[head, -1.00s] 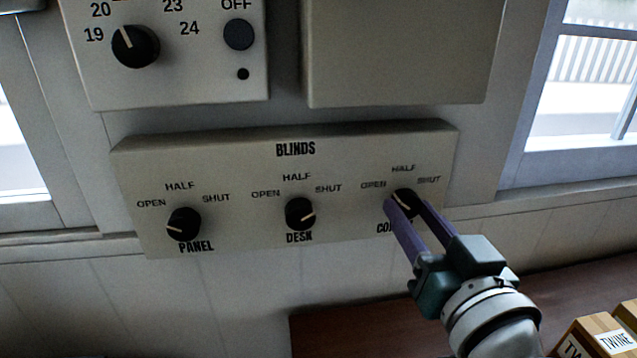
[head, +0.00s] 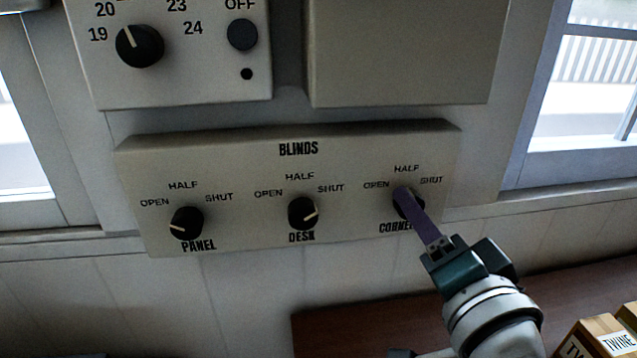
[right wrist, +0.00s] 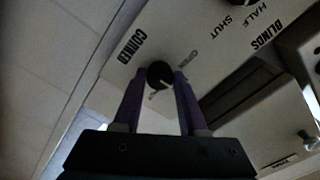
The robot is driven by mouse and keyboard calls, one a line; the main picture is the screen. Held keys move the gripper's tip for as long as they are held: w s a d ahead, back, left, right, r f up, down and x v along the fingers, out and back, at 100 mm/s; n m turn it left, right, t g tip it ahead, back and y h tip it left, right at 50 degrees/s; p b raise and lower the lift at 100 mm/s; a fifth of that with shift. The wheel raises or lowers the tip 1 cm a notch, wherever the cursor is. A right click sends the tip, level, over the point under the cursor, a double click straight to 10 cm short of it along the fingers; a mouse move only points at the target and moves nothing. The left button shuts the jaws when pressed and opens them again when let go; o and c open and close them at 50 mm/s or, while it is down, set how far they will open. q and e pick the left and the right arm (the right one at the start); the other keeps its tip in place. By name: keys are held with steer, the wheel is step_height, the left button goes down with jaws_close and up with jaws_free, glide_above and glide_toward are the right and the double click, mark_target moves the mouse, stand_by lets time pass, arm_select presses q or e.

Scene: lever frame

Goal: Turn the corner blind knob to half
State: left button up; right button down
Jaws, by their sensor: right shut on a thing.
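The blinds plate (head: 350,228) carries three black knobs, each with OPEN, HALF and SHUT marked around it. The corner knob (head: 409,207) is the rightmost, mostly covered by my right gripper (head: 408,204) in the head view. In the right wrist view the corner knob (right wrist: 158,73) sits between the two purple fingertips (right wrist: 160,78), which are shut on its sides. A pale pointer line shows on its face there, but I cannot tell which mark it faces. My left gripper is not in view.
The desk knob (head: 302,213) and panel knob (head: 186,223) stand to the left on the same plate. A thermostat panel (head: 180,75) and a plain box (head: 405,55) are above. Twine boxes (head: 596,345) sit on the brown surface (head: 345,330) at lower right.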

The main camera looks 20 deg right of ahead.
steer(key=shift+m, duration=0.5)
steer(key=shift+c, duration=2.2)
jaws_free()
steer(key=b+v, duration=0.1)
steer(key=v, duration=0.9)
steer(key=shift+b, duration=0.4)
